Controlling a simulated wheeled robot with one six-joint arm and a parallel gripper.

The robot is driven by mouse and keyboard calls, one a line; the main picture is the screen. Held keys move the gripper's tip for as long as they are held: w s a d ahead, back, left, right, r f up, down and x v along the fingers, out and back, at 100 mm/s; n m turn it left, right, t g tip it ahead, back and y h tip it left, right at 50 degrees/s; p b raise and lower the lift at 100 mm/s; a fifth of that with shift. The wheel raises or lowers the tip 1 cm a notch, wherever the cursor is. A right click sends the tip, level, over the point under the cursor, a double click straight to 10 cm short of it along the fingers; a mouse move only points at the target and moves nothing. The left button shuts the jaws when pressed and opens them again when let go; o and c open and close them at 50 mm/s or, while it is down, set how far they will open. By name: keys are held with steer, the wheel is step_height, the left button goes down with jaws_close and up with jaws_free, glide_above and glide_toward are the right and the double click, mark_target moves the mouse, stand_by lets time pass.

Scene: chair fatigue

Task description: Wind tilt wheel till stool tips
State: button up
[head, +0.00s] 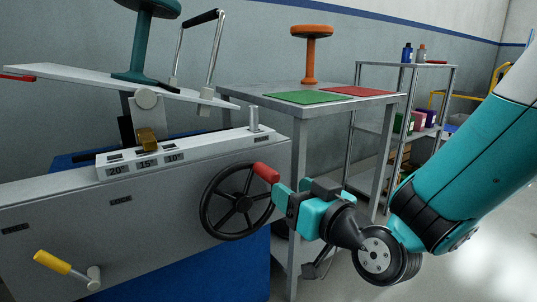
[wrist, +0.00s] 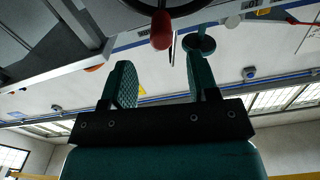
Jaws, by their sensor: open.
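The black spoked tilt wheel (head: 238,204) is on the front of the grey test bench, with a red handle knob (head: 266,172) at its upper right rim. My gripper (head: 280,191) is just right of the knob, its jaws open and empty. In the wrist view the knob (wrist: 161,31) lies beyond the fingertips, between their lines, and appears apart from both fingers. The teal stool (head: 147,40) stands on a tilted grey platform (head: 110,82), which slopes down to the right. The stool's top is cut off by the frame.
A scale block (head: 145,165) marked 20°, 15° and 10° carries a brass piece (head: 147,139). A yellow-handled crank (head: 52,262) is at lower left. A side table (head: 255,91) behind the wheel holds an orange stool (head: 311,50), a green mat (head: 305,97) and a red mat (head: 357,91).

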mark_target(276, 179)
steer(key=p+x, duration=0.5)
steer(key=x, duration=0.2)
steer(key=shift+r+p, duration=0.35)
steer(key=shift+p, duration=0.05)
steer(key=shift+w+a+f+p, duration=0.3)
steer(key=shift+w+a+p, duration=0.15)
steer(key=shift+w+p, duration=0.15)
jaws_close()
steer(key=b, duration=0.1)
steer(key=f+m+b, duration=0.1)
steer(key=shift+w+d+b, duration=0.25)
steer(key=shift+d+b, duration=0.1)
steer(key=shift+b, duration=0.05)
steer(key=shift+w+d+f+m+b, duration=0.1)
steer(key=shift+w+d+m+b, duration=0.15)
steer(key=shift+m+b, duration=0.45)
steer(key=shift+d, duration=0.15)
